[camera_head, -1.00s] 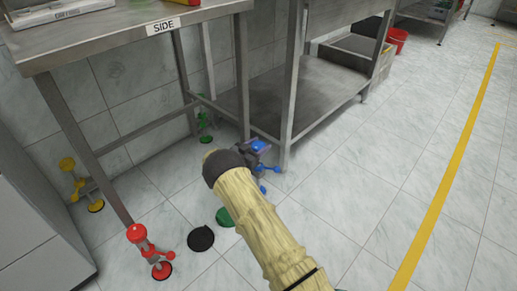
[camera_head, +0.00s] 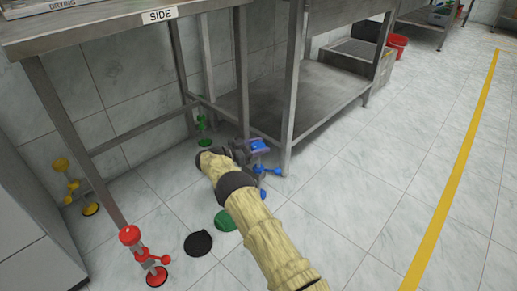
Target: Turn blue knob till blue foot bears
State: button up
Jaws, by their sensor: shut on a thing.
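The blue knob (camera_head: 259,145) is at the lower end of the table leg under the SIDE table, in the middle of the view. My gripper (camera_head: 250,152) reaches it from the left and is shut on it; the fingertips are small and partly hidden by my padded arm. A blue lever with a round end (camera_head: 274,171) sticks out to the right below the knob. The blue foot (camera_head: 262,193) shows low beside my arm, partly hidden; whether it touches the floor cannot be told.
A red foot assembly (camera_head: 133,237) stands front left, a yellow one (camera_head: 62,166) at left and a green one (camera_head: 202,122) behind. A black disc (camera_head: 198,243) and a green disc (camera_head: 226,221) lie on the floor. A shelved steel bench (camera_head: 320,95) stands close right. Floor at right is clear.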

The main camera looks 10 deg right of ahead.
jog(key=shift+r+g, duration=0.1)
jog(key=shift+g, duration=0.2)
dwell(0.4)
jog(key=o, duration=1)
jog(key=shift+c, duration=0.2)
jog(key=shift+a+r+n+t+p, duration=0.1)
jog(key=shift+n+t+p, duration=0.7)
jog(key=shift+t, duration=0.4)
jog(key=shift+n+t+y+p, duration=0.4)
jog(key=shift+t+y+p, duration=0.2)
jog(key=shift+t+p, duration=0.2)
